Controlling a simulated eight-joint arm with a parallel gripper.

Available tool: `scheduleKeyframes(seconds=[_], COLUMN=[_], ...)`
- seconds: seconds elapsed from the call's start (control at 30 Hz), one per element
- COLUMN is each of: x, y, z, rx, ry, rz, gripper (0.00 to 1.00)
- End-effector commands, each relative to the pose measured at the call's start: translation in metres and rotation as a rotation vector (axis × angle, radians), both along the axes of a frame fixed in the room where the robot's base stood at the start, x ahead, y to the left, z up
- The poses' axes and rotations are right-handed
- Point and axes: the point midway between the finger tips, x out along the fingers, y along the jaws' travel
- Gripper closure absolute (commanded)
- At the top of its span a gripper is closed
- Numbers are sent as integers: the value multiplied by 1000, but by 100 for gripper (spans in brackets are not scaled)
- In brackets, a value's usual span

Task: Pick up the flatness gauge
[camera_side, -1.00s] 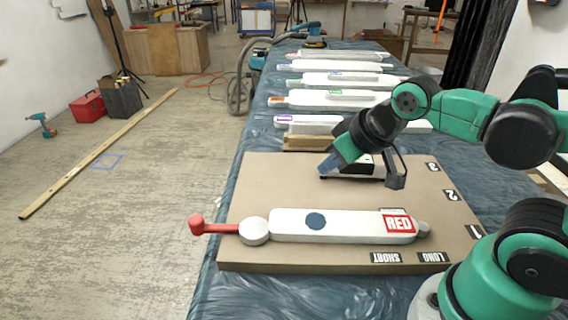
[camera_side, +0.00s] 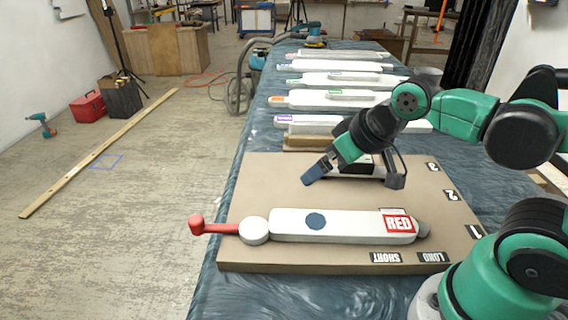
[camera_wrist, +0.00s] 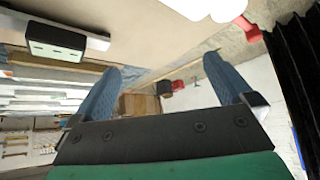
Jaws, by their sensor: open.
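A low white bar with a dark block on it, which looks like the flatness gauge (camera_side: 358,170), lies on the brown board behind my gripper, partly hidden by it. In the wrist view the gauge (camera_wrist: 58,42) shows at upper left as a dark block with a pale face on a white bar, outside the space between the fingers. My gripper (camera_side: 307,181) is open, its blue fingers tilted down to the left, just left of the gauge. In the wrist view my gripper (camera_wrist: 158,68) has its two blue fingers wide apart with nothing between them.
A white relief piece (camera_side: 345,225) with a RED label, round disc and red handle (camera_side: 205,227) lies on the brown board (camera_side: 255,180). More white pieces (camera_side: 335,98) lie farther back on the blue-covered table. Bare board shows left of my gripper.

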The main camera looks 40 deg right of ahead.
Motion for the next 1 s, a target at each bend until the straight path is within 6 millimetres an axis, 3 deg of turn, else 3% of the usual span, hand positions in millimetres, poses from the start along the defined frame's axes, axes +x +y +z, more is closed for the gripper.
scheduleKeyframes(seconds=[0.23, 0.37, 0.77, 1.0], x=[1, 6, 38, 31], y=[-2, -12, -88, -151], z=[0, -3, -31, -54], rx=[17, 143, 1046, 1592], ry=[8, 63, 402, 619], rz=[-21, -173, -1104, -1487], gripper=[0, 0, 0, 0])
